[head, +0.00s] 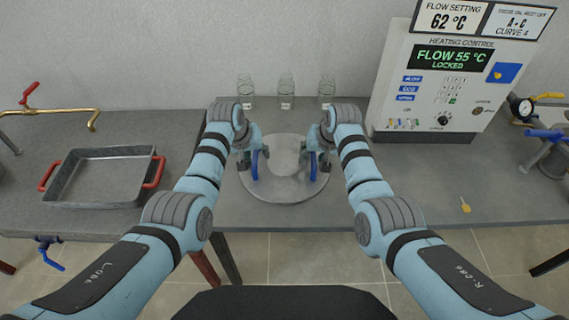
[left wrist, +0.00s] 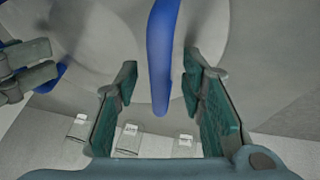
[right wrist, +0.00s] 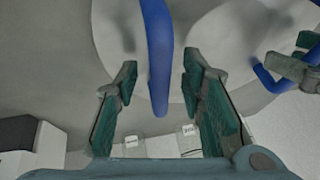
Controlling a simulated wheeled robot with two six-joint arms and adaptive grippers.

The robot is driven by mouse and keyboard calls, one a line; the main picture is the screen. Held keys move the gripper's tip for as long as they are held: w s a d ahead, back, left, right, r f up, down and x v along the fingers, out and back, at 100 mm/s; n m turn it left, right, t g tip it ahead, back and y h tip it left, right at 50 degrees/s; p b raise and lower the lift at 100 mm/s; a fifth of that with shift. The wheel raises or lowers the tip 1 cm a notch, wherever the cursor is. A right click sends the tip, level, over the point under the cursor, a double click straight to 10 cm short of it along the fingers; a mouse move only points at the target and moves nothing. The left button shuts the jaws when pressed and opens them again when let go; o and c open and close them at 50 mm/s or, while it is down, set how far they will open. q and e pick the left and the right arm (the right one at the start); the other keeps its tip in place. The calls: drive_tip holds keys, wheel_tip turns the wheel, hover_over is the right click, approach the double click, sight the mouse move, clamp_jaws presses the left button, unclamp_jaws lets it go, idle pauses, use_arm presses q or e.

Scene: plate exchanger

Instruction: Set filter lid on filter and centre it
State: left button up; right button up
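The filter lid (head: 283,189) is a round grey metal disc with a paler raised middle and two blue handles. It lies level at the bench's front edge; I cannot tell what is under it, and no separate filter is distinguishable. My left gripper (head: 250,160) is open at the left handle (head: 255,168); the left wrist view shows this blue handle (left wrist: 162,60) between the fingers with gaps on both sides. My right gripper (head: 319,161) is open at the right handle (head: 313,168); the right wrist view shows this handle (right wrist: 158,60) between spread fingers, apart from both.
Several glass jars (head: 286,92) stand behind the lid by the wall. A grey tray with red handles (head: 100,182) is on the left, below a brass tap (head: 60,111). The heating control box (head: 440,90) stands back right. A small yellow item (head: 465,205) lies on the right bench.

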use_arm(q)
clamp_jaws()
use_arm(e)
clamp_jaws()
use_arm(q)
drive_tip(key=shift+r, duration=0.15)
use_arm(e)
drive_tip(key=shift+r, duration=0.15)
